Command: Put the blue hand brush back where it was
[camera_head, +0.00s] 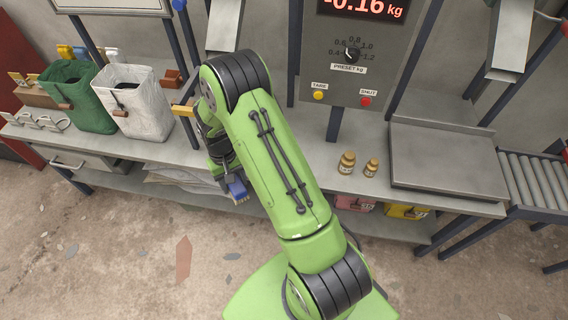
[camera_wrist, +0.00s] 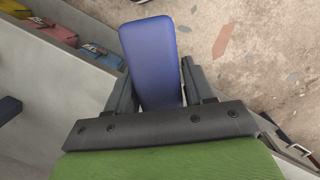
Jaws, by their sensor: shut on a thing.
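The blue hand brush (camera_wrist: 152,62) is between the fingers of my gripper (camera_wrist: 155,90) in the wrist view, and the gripper is shut on it. Its blue back fills the gap between the two dark fingers. In the head view a small part of the blue brush (camera_head: 237,187) shows with pale bristles, just in front of the bench's front edge. The brush's usual place cannot be told from these frames.
The bench (camera_head: 440,190) carries a green bag (camera_head: 85,100), a white bag (camera_head: 135,105), two small bottles (camera_head: 347,162) and a flat scale plate (camera_head: 450,155). A roller conveyor (camera_head: 535,180) stands at the right. Coloured packs (camera_head: 405,211) lie on the lower shelf. The floor in front is clear.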

